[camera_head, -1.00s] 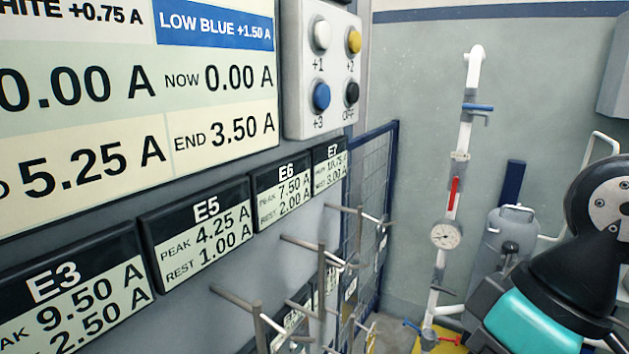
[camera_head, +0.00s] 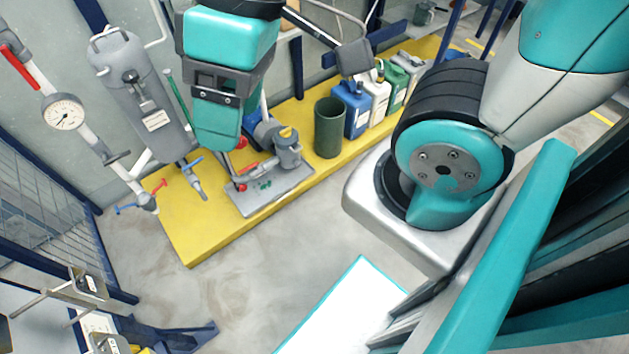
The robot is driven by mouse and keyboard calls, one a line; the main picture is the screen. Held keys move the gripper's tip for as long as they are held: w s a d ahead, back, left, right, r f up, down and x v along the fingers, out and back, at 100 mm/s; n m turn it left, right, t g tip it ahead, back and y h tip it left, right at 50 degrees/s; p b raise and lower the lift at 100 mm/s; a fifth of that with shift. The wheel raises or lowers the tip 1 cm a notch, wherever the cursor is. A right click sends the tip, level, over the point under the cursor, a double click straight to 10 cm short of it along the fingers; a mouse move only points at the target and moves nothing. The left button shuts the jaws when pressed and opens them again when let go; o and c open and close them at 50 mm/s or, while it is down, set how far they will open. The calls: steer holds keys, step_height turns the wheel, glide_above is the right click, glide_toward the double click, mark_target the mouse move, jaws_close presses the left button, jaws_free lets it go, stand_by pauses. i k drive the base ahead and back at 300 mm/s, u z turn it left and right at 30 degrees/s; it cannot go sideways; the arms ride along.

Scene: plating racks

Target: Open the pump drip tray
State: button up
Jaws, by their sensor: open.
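The pump (camera_head: 287,150), a grey body with a blue motor, stands on the yellow platform, left of centre in the head view. A flat grey tray (camera_head: 258,204) lies under and in front of it, with small red and green parts on it; I take this for the drip tray. I cannot tell whether it is open. My gripper (camera_head: 215,135), a teal and dark grey unit, hangs down from the top of the view, left of the pump in the picture. It hides part of the area behind the pump. Its fingertips are hard to make out, and I see nothing held.
The yellow platform (camera_head: 188,235) also carries a dark green bin (camera_head: 329,128) and several canisters (camera_head: 356,105). A grey tank (camera_head: 140,92) and a pipe with a gauge (camera_head: 63,112) stand at left. Rack hooks (camera_head: 60,290) project at lower left.

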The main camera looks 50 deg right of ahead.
mark_target(261, 191)
steer(key=z, duration=0.05)
steer(key=k, duration=1.3)
steer(key=z, duration=0.1)
steer(key=i, duration=0.55)
steer(key=z, duration=0.9)
steer(key=i, duration=0.7)
steer(key=u, duration=0.5)
steer(key=i, duration=0.8)
steer(key=u, duration=0.8)
